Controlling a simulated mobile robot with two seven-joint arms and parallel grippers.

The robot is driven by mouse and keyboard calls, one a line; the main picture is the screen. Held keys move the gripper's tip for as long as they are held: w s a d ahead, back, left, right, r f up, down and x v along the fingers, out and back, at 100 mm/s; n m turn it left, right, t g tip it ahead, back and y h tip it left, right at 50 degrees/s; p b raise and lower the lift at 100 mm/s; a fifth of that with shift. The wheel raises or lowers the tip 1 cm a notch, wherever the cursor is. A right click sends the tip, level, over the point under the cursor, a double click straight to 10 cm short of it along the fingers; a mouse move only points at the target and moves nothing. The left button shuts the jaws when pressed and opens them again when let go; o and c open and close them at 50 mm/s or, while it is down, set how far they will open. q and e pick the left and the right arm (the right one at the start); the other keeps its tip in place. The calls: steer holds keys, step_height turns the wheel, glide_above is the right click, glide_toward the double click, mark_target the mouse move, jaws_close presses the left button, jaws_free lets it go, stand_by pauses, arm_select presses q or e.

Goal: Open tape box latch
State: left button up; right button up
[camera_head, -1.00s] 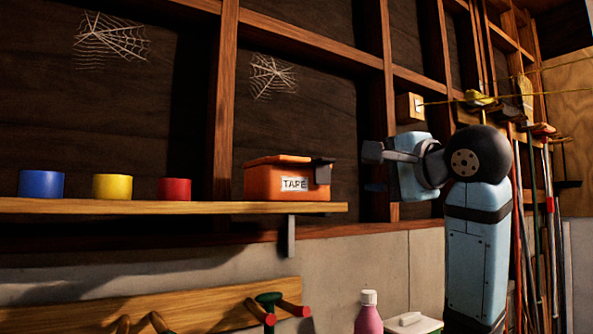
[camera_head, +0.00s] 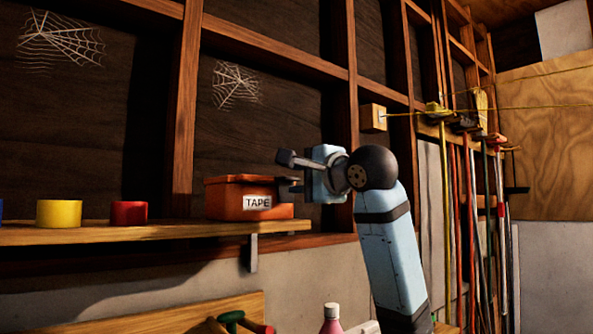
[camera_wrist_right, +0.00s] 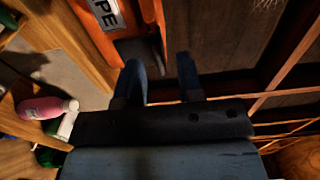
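The orange tape box (camera_head: 225,200), with a white TAPE label, stands lidded at the right end of the wooden shelf (camera_head: 150,231). A dark latch (camera_head: 287,183) sits at its right end, partly hard to tell from my lower finger. My right gripper (camera_head: 284,173) is open at that end, one finger above the latch level and one low beside it. In the right wrist view, the two fingers (camera_wrist_right: 160,68) are apart. The box (camera_wrist_right: 95,40) and the dark latch (camera_wrist_right: 136,50) lie just beyond the left finger; contact is unclear. My left gripper is not in view.
Red (camera_head: 129,213) and yellow (camera_head: 59,213) tape rolls and the edge of a blue one stand left of the box. A pink bottle (camera_head: 331,322) is below. Wall studs rise behind; long-handled tools hang at right.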

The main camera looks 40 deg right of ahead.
steer(key=shift+w, duration=0.6)
jaws_close()
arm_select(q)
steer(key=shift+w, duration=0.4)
